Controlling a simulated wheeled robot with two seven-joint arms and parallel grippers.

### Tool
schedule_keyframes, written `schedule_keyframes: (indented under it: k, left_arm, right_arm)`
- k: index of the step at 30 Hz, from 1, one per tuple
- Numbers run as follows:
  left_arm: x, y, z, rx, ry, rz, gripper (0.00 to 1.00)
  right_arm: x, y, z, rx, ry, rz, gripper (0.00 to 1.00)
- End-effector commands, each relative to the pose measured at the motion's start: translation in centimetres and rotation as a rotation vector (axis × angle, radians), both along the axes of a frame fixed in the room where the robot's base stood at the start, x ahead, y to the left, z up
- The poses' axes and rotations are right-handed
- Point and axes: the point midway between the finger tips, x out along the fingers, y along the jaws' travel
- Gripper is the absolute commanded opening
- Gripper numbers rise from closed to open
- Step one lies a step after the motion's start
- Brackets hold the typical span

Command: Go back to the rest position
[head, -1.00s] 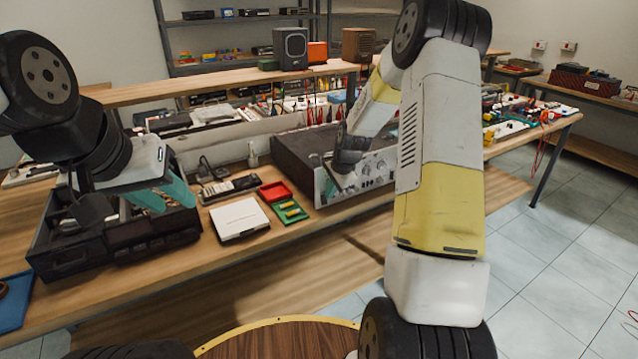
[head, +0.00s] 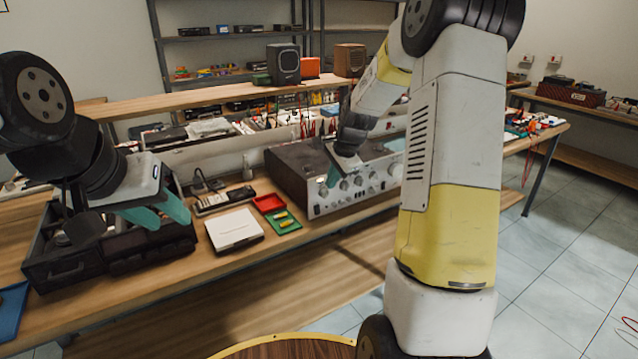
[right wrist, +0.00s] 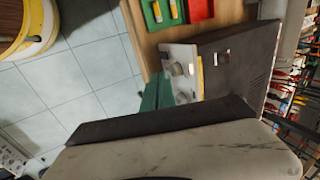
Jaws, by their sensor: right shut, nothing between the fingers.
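My left gripper (head: 168,226) hangs at the left, over the right front part of an opened black device (head: 125,250) on the bench. Its two teal fingers are apart, with nothing visible between them. My right gripper (head: 332,178) is in front of the silver knobbed panel of the hifi amplifier (head: 350,190), with my wrist above it. In the right wrist view its teal fingers (right wrist: 156,92) are together and empty beside the amplifier's panel (right wrist: 183,70). I cannot tell whether they touch the panel.
A white closed case (head: 235,230), a red tray (head: 268,203), a green tray (head: 292,224) and a dark multimeter-like device (head: 222,201) lie between the two devices. A blue tray (head: 12,310) is at the far left.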

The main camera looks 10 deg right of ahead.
Motion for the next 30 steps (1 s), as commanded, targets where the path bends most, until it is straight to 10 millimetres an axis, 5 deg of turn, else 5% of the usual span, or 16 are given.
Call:
schedule_keyframes:
  k: [11,16,24,30]
  left_arm:
    - [0.0,0.0,0.0,0.000,0.000,0.000,0.36]
    - [0.0,0.0,0.0,0.000,0.000,0.000,0.36]
    - [0.0,0.0,0.0,0.000,0.000,0.000,0.36]
    - [0.0,0.0,0.0,0.000,0.000,0.000,0.36]
  right_arm:
    - [-0.1,0.0,0.3,-0.002,-0.002,0.004,0.00]
    - [-2.5,0.8,3.8,-0.051,-0.037,0.105,0.00]
    - [-13.2,3.4,12.7,-0.233,-0.145,0.490,0.00]
    - [-22.3,4.7,15.9,-0.371,-0.230,0.778,0.00]
